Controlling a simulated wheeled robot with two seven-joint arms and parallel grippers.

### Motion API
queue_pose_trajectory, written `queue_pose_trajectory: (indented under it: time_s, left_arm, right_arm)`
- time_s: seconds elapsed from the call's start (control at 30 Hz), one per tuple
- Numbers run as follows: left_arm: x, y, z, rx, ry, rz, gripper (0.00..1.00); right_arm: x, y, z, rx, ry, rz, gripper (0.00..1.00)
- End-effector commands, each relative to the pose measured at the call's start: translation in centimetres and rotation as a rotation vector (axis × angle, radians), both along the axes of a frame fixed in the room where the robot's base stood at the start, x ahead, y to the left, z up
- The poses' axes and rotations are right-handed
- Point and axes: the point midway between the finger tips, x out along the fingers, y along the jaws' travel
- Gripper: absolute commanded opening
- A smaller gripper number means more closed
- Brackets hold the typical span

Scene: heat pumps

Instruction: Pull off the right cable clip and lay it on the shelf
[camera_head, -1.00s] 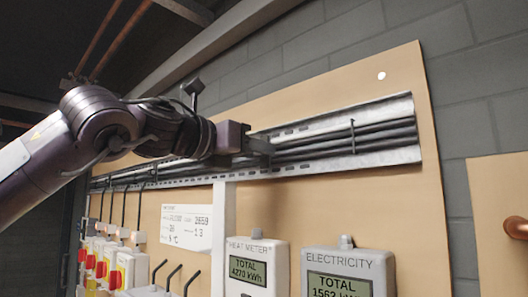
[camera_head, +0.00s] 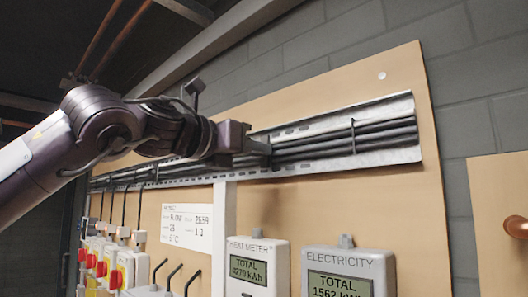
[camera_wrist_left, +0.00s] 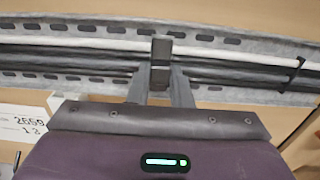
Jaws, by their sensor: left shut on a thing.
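A dark block-like cable clip (camera_wrist_left: 160,62) sits across the cables in the metal tray, in the middle of the left wrist view. My left gripper (camera_wrist_left: 161,88) is shut on it, with one finger on each side of its lower part. In the head view the left gripper (camera_head: 258,150) reaches the tray from the left and hides most of the clip. The clip is still at the cables. My right gripper is not in view. I cannot make out a shelf in these frames.
The slotted metal cable tray (camera_head: 405,153) runs along the wooden board (camera_head: 420,85). A thin dark strap (camera_head: 353,135) crosses the cables farther right. Below are the heat meter (camera_head: 257,268), the electricity meter (camera_head: 350,272), a white display (camera_head: 187,226) and several switches with red knobs.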

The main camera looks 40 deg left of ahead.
Motion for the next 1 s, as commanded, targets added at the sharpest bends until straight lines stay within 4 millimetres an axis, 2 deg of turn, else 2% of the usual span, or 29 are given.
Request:
queue_pose_trajectory:
  time_s: [0.37, 1.0]
  left_arm:
    - [-0.7, 0.1, 0.0, 0.0, 0.0, 0.0, 0.0]
    - [-4.6, 0.4, 0.0, 0.001, -0.001, 0.0, 0.0]
  right_arm:
    - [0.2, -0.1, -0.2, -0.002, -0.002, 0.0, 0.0]
    - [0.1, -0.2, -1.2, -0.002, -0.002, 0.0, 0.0]
